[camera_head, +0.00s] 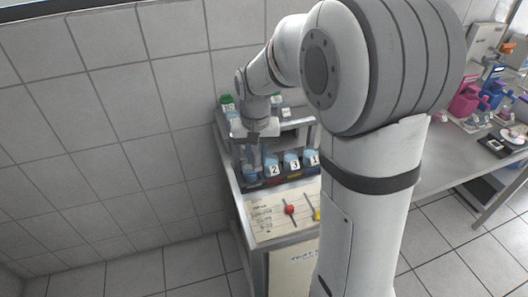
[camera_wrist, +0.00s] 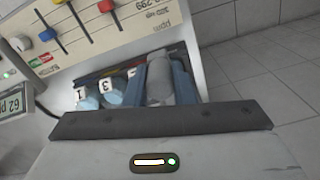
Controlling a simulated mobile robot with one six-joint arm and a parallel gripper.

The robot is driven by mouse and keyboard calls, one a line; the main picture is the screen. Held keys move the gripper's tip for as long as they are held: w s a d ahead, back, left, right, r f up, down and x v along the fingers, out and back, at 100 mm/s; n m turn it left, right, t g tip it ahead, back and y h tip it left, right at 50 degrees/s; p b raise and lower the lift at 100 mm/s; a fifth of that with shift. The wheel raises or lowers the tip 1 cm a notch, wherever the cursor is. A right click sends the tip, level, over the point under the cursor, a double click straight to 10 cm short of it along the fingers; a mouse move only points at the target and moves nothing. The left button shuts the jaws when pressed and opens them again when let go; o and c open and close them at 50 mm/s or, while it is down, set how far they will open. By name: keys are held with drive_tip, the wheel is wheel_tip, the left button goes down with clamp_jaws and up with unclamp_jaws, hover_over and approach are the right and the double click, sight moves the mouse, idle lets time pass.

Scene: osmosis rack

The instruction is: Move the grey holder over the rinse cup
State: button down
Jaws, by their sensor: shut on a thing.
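In the wrist view a grey cylindrical piece, which I take to be the grey holder (camera_wrist: 160,84), sits between the two blue-grey fingers of my gripper (camera_wrist: 164,72). My gripper is shut on it. In the head view my gripper (camera_head: 252,160) hangs at the left end of a row of blue cups, and the holder cannot be made out there. The cups are numbered 2 (camera_head: 274,168), 3 (camera_head: 292,163) and 1 (camera_head: 312,160). In the wrist view cup 1 (camera_wrist: 86,98) and cup 3 (camera_wrist: 110,90) show; cup 2 is mostly hidden. I cannot tell which is the rinse cup.
A sloping panel with slider rods and a red knob (camera_head: 290,209) lies in front of the cups. A shelf behind carries green-capped containers (camera_head: 227,100). A tiled wall (camera_head: 110,130) stands to the left. A bench (camera_head: 455,160) with coloured instruments is at right.

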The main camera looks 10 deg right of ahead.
drive_tip(key=shift+a+r, duration=0.1)
drive_tip(key=shift+a, duration=0.05)
drive_tip(key=c, duration=1.4)
unclamp_jaws()
drive_tip(key=shift+w+a, duration=0.1)
drive_tip(key=shift+a, duration=0.1)
drive_tip(key=shift+o, duration=1)
drive_tip(key=shift+d, duration=0.15)
wheel_tip(320, 180, up, 8)
drive_tip(key=shift+f+b, duration=0.15)
drive_tip(key=shift+b, duration=0.15)
drive_tip(key=s+d+f+n+t, duration=0.1)
drive_tip(key=s+d, duration=0.1)
drive_tip(key=s, duration=0.7)
drive_tip(key=s+d+f+n+t, duration=0.1)
drive_tip(key=s+d+f+t, duration=0.1)
drive_tip(key=s, duration=0.8)
